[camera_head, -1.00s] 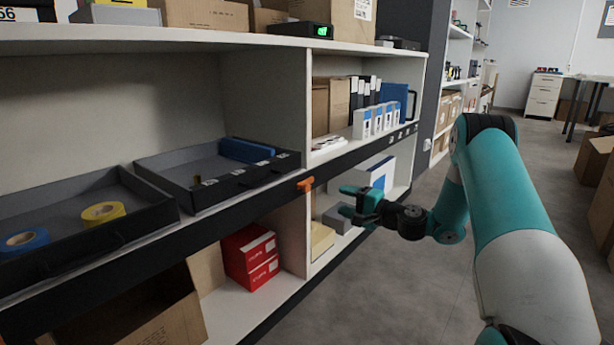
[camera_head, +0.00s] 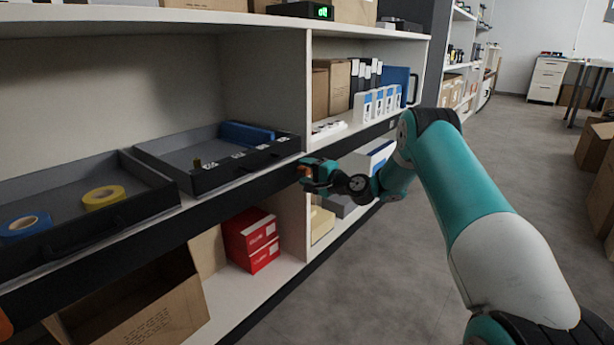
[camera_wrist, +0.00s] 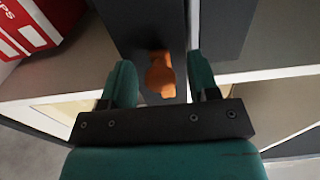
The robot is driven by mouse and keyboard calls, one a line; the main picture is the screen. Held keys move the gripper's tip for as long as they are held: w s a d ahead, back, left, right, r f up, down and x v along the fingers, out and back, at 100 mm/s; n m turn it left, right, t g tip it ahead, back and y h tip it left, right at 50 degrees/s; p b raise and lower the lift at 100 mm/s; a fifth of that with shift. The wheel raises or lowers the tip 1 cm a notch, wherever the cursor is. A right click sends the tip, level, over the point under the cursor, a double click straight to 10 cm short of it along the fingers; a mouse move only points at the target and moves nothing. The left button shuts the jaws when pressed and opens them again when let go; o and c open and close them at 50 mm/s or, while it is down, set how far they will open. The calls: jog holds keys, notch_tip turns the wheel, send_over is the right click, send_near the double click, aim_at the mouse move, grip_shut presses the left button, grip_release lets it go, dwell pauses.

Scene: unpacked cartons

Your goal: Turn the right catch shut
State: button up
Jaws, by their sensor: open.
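The right catch (camera_wrist: 161,75) is a small orange piece on the black rail of the shelf. In the wrist view it sits between the two teal fingers of my gripper (camera_wrist: 163,82), with a gap visible on both sides. The fingers are open. In the head view my gripper (camera_head: 306,174) is at the rail, beside the upright divider, and hides most of the catch; only a little orange shows. Another orange piece (camera_head: 5,326) shows at the lower left edge of the head view.
Two black trays stand above the rail, one with tape rolls (camera_head: 103,197), one with a blue box (camera_head: 247,134). Red boxes (camera_head: 250,240) and an open carton (camera_head: 155,312) are on the lower shelf. The floor (camera_head: 380,290) beside the shelf is clear.

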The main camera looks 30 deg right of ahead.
jog(key=c, duration=0.9)
jog(key=shift+n, duration=0.3)
jog(key=n, duration=0.3)
jog(key=shift+f+n+b, duration=0.1)
jog(key=shift+n+b, duration=0.3)
jog(key=n+b, duration=0.1)
jog(key=n, duration=0.3)
jog(key=shift+b, duration=0.35)
jog(key=n+b, duration=0.3)
jog(key=n, duration=0.2)
jog(key=shift+f+n+b, duration=0.15)
jog(key=shift+n+b, duration=0.15)
jog(key=shift+n, duration=0.1)
jog(key=shift+n+b, duration=1.35)
jog(key=shift+n, duration=0.65)
